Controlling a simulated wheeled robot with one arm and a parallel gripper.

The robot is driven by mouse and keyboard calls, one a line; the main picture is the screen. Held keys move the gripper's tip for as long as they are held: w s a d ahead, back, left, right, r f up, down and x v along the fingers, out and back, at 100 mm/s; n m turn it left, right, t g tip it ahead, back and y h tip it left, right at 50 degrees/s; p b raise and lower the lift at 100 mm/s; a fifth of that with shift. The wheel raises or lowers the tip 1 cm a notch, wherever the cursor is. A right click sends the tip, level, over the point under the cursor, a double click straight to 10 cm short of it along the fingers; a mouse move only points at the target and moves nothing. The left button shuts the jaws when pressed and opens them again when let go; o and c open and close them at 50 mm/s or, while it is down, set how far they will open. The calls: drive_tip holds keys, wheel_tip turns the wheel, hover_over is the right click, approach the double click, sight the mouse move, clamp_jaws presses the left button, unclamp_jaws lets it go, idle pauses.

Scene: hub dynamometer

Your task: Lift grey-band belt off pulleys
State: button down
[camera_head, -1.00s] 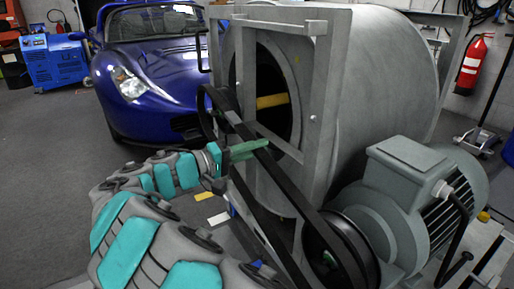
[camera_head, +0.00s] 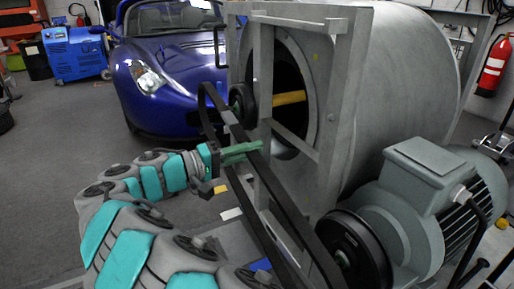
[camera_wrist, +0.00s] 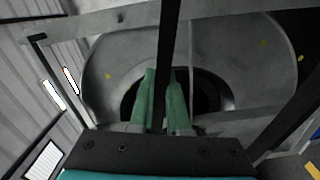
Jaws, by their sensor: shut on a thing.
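The black belt (camera_head: 287,207) is a long loop that slants from upper left to lower right in the head view. A grey band (camera_head: 228,117) shows near its upper end. My gripper (camera_head: 243,152) is shut on one strand of the belt; in the wrist view the strand (camera_wrist: 167,45) runs between the green fingers (camera_wrist: 163,100). The upper loop stands left of the small upper pulley (camera_head: 241,104), with a gap. The lower strands pass in front of and left of the motor pulley (camera_head: 352,252). The belt's lower end is out of frame.
The grey drum frame (camera_head: 340,110) stands close behind the belt, with a yellow bar (camera_head: 289,97) in its opening. The grey motor (camera_head: 425,190) is at right. A blue car (camera_head: 165,75) stands behind. Open floor (camera_head: 60,150) lies at left.

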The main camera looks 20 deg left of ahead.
drive_tip(key=shift+p+v, duration=0.5)
drive_tip(key=shift+v, duration=1.85)
